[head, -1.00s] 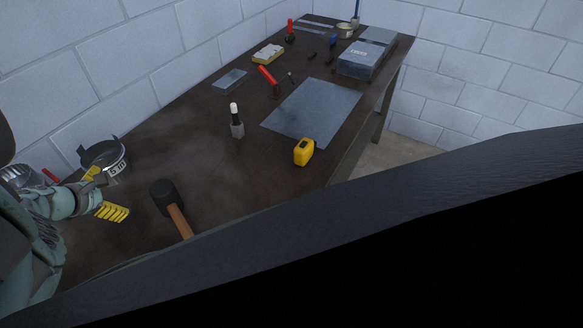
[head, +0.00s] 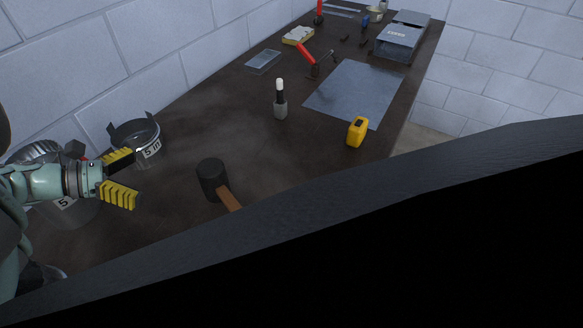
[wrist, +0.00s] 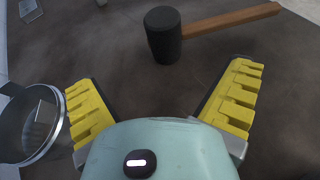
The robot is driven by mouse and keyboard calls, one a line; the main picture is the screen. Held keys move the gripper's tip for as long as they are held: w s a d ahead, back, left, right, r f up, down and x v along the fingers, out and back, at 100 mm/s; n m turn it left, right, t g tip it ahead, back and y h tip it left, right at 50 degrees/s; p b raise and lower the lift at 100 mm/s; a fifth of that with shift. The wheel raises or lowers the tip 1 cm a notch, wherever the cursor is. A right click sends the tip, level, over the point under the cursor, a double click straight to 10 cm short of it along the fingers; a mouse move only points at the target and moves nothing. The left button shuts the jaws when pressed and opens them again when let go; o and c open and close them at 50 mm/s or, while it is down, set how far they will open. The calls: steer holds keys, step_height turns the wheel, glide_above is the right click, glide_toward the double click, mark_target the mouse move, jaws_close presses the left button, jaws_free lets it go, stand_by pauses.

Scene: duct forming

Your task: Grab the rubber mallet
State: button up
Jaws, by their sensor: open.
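The rubber mallet (head: 212,178) lies on the dark bench, with a black head and a wooden handle. In the head view the handle runs down to the right and is cut off by a dark shape in front. In the wrist view the mallet head (wrist: 163,38) is at top centre, and its handle extends to the right. My gripper (head: 128,177) is open and empty, with yellow ribbed fingers, left of the mallet in the head view. In the wrist view my gripper (wrist: 165,95) has its fingers spread, with the mallet beyond them and apart.
A round metal duct collar (head: 148,150) stands close beside my gripper; it also shows in the wrist view (wrist: 14,122). A marker-like bottle (head: 280,105), a yellow tape measure (head: 357,132) and a metal sheet (head: 352,92) lie farther off. The bench (head: 190,125) around the mallet is clear.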

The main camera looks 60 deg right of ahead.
glide_toward(212, 170)
steer(key=d+f, duration=0.4)
steer(key=d, duration=0.1)
steer(key=s+d, duration=0.1)
steer(key=d, duration=0.1)
steer(key=s+d+f, duration=0.1)
steer(key=s+d, duration=0.1)
steer(key=shift+s+f+b, duration=0.25)
steer(key=shift+b, duration=0.1)
steer(key=shift+w+a+r, duration=0.1)
steer(key=shift+a, duration=0.05)
steer(key=c, duration=1.4)
